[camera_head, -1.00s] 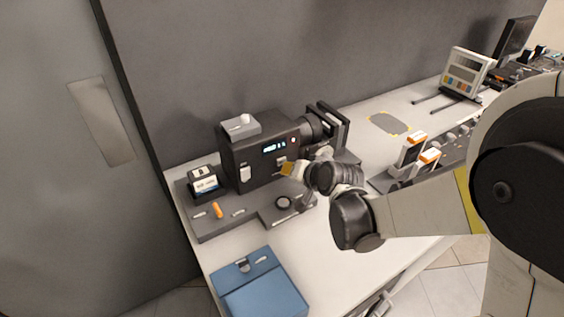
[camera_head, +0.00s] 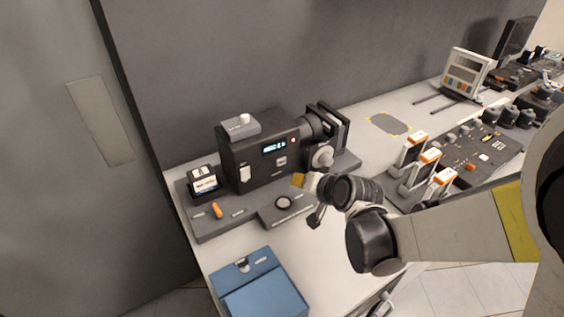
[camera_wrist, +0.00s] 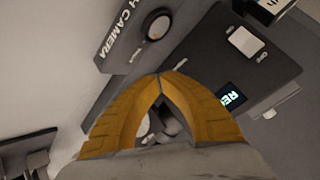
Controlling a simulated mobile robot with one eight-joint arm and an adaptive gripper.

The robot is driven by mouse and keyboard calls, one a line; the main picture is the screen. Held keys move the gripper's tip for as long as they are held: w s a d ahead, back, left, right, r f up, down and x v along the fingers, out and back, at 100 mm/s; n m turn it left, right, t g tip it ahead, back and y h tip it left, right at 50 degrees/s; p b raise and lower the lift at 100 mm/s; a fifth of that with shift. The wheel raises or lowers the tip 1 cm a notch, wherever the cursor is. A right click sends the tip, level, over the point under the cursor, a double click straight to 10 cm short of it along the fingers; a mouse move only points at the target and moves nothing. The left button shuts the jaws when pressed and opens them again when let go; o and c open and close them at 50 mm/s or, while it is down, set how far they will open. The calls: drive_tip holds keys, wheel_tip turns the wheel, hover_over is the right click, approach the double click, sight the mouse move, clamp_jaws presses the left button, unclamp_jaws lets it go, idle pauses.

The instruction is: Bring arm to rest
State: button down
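My arm reaches in from the right in the head view, over the white table (camera_head: 264,240). My gripper (camera_head: 298,180) has yellow fingers and hangs in front of the black camera machine (camera_head: 262,158), apart from it as far as I can see. In the wrist view, the tips of my gripper (camera_wrist: 160,75) meet, with nothing visible held between them. The machine's lit display and buttons also show there.
A blue box (camera_head: 260,285) stands at the table's front left. A black cartridge (camera_head: 204,184) and an orange lever (camera_head: 217,210) sit on the base at left. Orange-topped levers (camera_head: 428,158) and a control panel (camera_head: 478,150) stand to the right, close behind my forearm.

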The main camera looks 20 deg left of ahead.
drive_tip(key=s+d+r+h, duration=0.2)
drive_tip(key=d+r, duration=0.3)
drive_tip(key=d, duration=0.5)
drive_tip(key=s+d+r+h, duration=0.2)
drive_tip(key=s+d, duration=0.6)
drive_tip(key=d, duration=0.3)
drive_tip(key=s+d+r+m+h, duration=0.1)
drive_tip(key=s+d+r+h, duration=0.1)
drive_tip(key=s+d, duration=0.7)
drive_tip(key=d+h, duration=0.1)
drive_tip(key=d, duration=0.1)
drive_tip(key=shift+d+r+m, duration=0.15)
drive_tip(key=shift+d+m, duration=0.15)
idle(1.3)
